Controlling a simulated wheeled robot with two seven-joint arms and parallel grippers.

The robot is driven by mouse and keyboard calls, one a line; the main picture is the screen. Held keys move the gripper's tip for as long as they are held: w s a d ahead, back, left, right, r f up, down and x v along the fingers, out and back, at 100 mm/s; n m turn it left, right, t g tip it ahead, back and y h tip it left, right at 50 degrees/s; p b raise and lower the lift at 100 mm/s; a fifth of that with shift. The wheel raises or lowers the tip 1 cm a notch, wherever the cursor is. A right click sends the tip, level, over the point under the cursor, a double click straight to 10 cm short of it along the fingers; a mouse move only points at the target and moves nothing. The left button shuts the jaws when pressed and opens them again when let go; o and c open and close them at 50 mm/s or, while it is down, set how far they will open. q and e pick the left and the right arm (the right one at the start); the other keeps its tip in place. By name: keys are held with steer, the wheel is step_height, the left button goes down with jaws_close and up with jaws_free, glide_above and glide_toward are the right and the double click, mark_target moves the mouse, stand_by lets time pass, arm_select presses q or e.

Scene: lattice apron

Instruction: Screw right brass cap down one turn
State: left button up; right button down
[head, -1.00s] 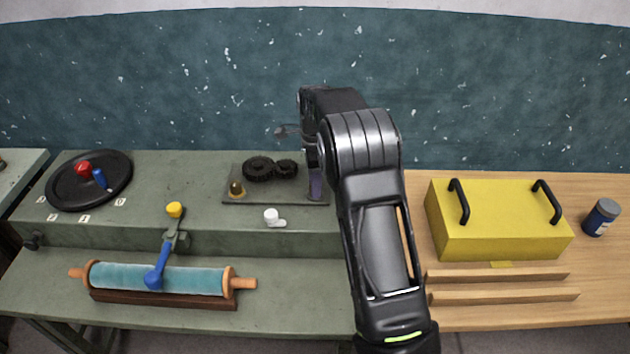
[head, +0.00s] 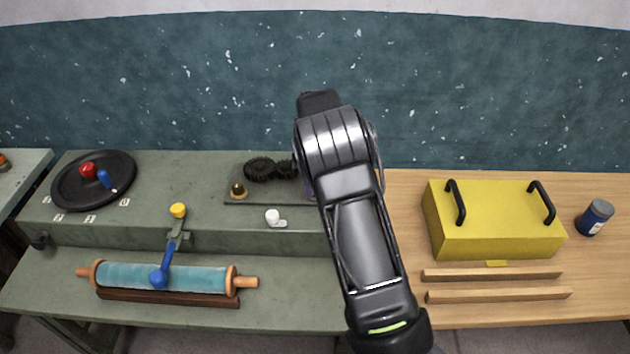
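A brass cap (head: 238,191) sits at the left end of a dark plate (head: 262,202) on the green bench. No second brass cap shows; the right end of the plate is hidden behind my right arm (head: 350,220). That arm rises from the bottom edge and bends over the plate's right end. My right gripper is hidden behind the arm, so its fingers and any contact cannot be seen. My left gripper is outside the view.
Black gears (head: 260,169) stand on the plate, partly covered by my arm. A white knob (head: 273,216) is in front. A teal roller (head: 165,278) with a blue-handled lever lies front left. A yellow box (head: 495,225) and wooden strips (head: 492,275) stand right.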

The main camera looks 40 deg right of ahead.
steer(key=m, duration=0.5)
steer(key=shift+w+m+p, duration=0.1)
steer(key=shift+m+p, duration=0.2)
steer(key=shift+p, duration=0.1)
steer(key=m, duration=0.5)
steer(key=c, duration=1.1)
jaws_free()
